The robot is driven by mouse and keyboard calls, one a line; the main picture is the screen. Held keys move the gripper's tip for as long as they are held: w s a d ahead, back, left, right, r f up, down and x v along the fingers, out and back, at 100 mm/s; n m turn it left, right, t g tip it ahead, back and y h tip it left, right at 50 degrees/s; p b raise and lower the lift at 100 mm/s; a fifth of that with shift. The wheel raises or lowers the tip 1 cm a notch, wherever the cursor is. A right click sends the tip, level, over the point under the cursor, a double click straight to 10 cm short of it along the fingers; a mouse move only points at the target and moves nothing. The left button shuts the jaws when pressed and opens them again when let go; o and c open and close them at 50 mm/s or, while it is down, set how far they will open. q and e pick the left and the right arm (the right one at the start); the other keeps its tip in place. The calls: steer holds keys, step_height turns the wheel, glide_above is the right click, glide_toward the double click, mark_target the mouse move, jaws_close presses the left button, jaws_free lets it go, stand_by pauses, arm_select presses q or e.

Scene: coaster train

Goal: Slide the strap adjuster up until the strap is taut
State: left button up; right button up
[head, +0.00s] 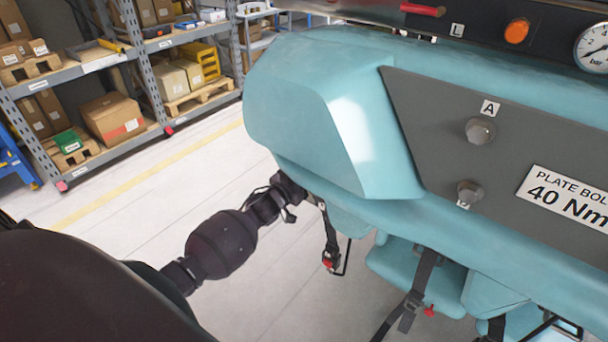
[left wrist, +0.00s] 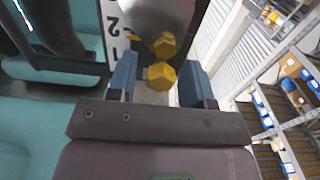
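A black strap with a buckle-like piece and red part (head: 331,260) hangs below the teal car body, just right of my left wrist. A second black strap (head: 424,272) with a dark adjuster-like piece (head: 409,312) hangs over the teal seat; a red tab (head: 429,311) is beside it. I cannot tell which piece is the strap adjuster. My left arm reaches to the teal body's lower edge, which hides its fingers in the head view. In the left wrist view my left gripper (left wrist: 159,82) has blue fingers apart, with a yellow hexagonal piece (left wrist: 161,76) showing between them, seemingly not gripped. My right gripper is out of view.
The teal body (head: 290,110) carries a grey plate (head: 440,110) with bolts (head: 480,130) and a torque label (head: 570,198). A pressure gauge (head: 594,48) is at upper right. Shelves (head: 85,70) with boxes stand at the back left. The floor (head: 170,175) between is clear.

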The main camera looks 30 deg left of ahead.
arm_select(q)
steer(key=shift+o, duration=0.6)
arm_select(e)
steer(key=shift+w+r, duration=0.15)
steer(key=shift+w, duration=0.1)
arm_select(q)
steer(key=shift+s+f, duration=0.1)
steer(key=shift+s, duration=0.1)
steer(key=s, duration=1)
steer(key=shift+s+a, duration=0.2)
steer(key=shift+a, duration=0.2)
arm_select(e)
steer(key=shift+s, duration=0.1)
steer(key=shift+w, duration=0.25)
